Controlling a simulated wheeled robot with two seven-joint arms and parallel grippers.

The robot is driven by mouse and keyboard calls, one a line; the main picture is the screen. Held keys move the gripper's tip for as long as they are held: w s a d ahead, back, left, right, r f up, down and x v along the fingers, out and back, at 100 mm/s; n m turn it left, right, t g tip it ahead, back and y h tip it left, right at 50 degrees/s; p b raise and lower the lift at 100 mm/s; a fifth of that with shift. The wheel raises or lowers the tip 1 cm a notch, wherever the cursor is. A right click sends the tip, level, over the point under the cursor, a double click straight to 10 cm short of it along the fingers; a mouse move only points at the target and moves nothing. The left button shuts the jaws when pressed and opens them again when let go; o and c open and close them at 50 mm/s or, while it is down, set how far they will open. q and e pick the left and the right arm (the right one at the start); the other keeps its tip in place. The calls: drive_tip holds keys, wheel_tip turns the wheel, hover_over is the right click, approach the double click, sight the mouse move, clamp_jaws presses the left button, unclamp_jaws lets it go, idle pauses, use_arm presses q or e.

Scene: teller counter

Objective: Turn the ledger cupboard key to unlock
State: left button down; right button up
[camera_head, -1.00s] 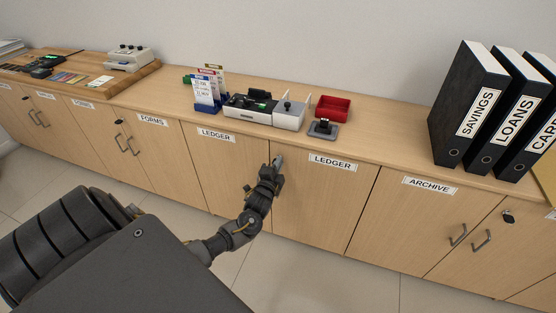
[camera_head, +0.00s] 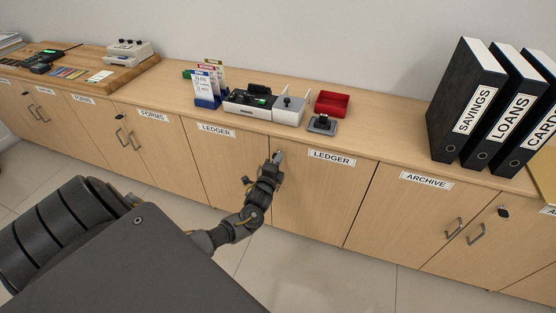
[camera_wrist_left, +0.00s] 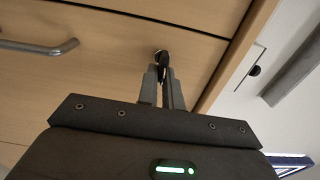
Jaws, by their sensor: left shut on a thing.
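The ledger cupboard has two pale wood doors, a left door (camera_head: 222,170) and a right door (camera_head: 318,200), each with a LEDGER label. My left gripper (camera_head: 277,157) is at the upper edge of these doors, near the seam between them, and hides the lock in the head view. In the left wrist view the gripper (camera_wrist_left: 162,75) is shut on a small dark key (camera_wrist_left: 163,58), which sits in a round metal lock on the door face. The key's exact angle is hard to tell. My right gripper is not in view.
A bar handle (camera_wrist_left: 45,47) is near the lock in the left wrist view. On the counter above stand a red tray (camera_head: 333,103), a stamp (camera_head: 322,124) and a card holder (camera_head: 207,90). Binders (camera_head: 466,100) stand at the right. The floor in front is clear.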

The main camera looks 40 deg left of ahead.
use_arm(q)
drive_tip(key=c, duration=1.6)
unclamp_jaws()
drive_tip(key=shift+o, duration=0.2)
